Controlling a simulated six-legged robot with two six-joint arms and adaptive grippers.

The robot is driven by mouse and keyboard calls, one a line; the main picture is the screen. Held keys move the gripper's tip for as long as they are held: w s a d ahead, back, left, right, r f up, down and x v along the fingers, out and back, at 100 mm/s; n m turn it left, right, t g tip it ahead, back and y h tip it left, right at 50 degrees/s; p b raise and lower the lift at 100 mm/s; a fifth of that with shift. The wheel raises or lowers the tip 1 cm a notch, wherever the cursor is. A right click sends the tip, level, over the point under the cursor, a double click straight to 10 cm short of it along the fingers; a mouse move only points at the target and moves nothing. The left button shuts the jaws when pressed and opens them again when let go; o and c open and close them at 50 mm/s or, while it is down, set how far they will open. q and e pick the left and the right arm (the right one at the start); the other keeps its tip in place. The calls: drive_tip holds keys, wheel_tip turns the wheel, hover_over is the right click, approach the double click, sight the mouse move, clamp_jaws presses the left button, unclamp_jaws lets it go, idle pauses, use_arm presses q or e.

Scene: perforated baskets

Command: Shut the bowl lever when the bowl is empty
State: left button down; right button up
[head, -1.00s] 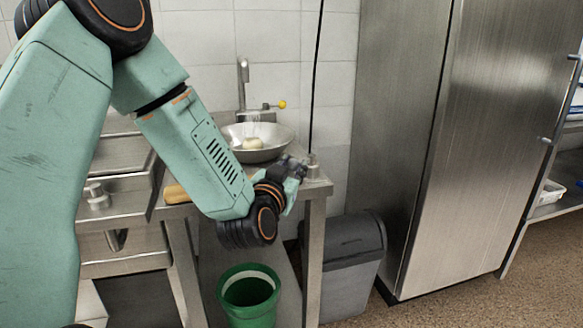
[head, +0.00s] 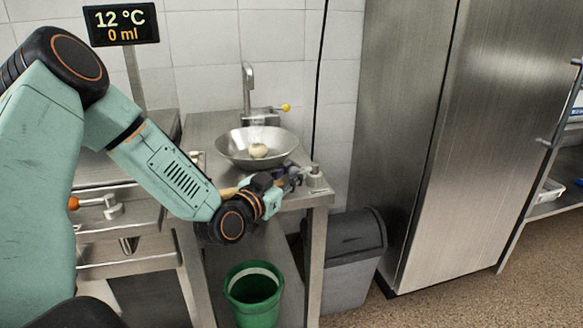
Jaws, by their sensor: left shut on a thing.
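The steel bowl (head: 228,149) sits on the counter under the tap. A pale round thing (head: 258,151) lies in it; I cannot tell whether any liquid is there. A grey lever mount (head: 315,181) stands at the counter's front right corner. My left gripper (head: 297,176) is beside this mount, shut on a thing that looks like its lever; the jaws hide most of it. The display (head: 122,25) reads 12 °C and 0 ml. My right gripper is out of view.
The tap (head: 247,90) has a yellow-tipped handle (head: 286,107). An orange-ended lever (head: 90,202) is at the left. A green bucket (head: 253,300) and a grey bin (head: 350,265) stand below. A steel cabinet (head: 480,150) is at the right. Floor before it is clear.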

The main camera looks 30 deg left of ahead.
sight(290, 172)
use_arm(q)
drive_tip(key=shift+w+a+r, duration=0.1)
drive_tip(key=shift+a+r, duration=0.1)
drive_tip(key=c, duration=1.4)
unclamp_jaws()
drive_tip(key=shift+c, duration=0.2)
drive_tip(key=o, duration=0.4)
drive_tip(key=shift+f, duration=0.15)
drive_tip(key=shift+d, duration=0.1)
drive_tip(key=shift+r, duration=0.35)
wheel_tip(290, 172, up, 9)
drive_tip(key=shift+r, duration=0.2)
